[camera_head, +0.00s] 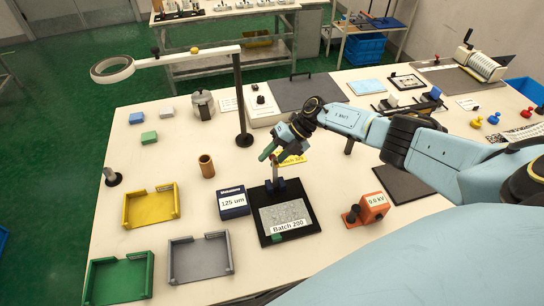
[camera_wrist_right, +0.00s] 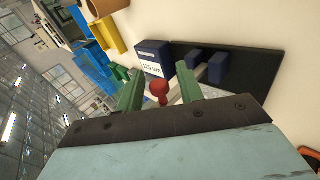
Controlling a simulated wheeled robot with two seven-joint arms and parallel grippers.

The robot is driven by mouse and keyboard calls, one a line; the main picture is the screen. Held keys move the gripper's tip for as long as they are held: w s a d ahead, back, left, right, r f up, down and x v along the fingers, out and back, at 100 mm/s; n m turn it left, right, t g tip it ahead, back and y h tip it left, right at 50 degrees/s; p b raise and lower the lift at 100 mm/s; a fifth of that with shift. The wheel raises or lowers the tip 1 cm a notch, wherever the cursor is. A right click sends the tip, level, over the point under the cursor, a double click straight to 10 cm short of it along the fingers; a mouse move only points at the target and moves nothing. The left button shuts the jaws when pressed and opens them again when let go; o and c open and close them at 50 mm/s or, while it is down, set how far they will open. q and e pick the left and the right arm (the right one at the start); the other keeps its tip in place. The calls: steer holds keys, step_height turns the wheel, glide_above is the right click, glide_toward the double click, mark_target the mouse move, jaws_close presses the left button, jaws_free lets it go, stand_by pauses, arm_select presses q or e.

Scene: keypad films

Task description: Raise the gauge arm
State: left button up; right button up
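The gauge (camera_head: 287,215) is a black base plate with a grey film labelled "Batch 200" on it. Its gauge arm (camera_head: 275,173) stands roughly upright from dark blue hinge blocks at the plate's far end. My right gripper (camera_head: 270,154) is at the arm's top, its green fingers apart. In the right wrist view, the arm's red knob (camera_wrist_right: 158,90) sits between the open fingers (camera_wrist_right: 159,80), with a gap on each side. The hinge blocks (camera_wrist_right: 216,67) and black plate show beyond. My left gripper is not in view.
A dark blue "125 um" block (camera_head: 233,202) stands just left of the plate. An orange "0.0 kV" meter (camera_head: 373,207) is to its right. Yellow (camera_head: 151,205), grey (camera_head: 200,257) and green (camera_head: 121,279) trays are at left. A lamp post (camera_head: 239,95) stands behind.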

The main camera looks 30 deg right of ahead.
steer(key=shift+r, duration=0.1)
steer(key=b+v, duration=0.1)
steer(key=v, duration=1.2)
steer(key=shift+d, duration=0.15)
steer(key=shift+s, duration=0.1)
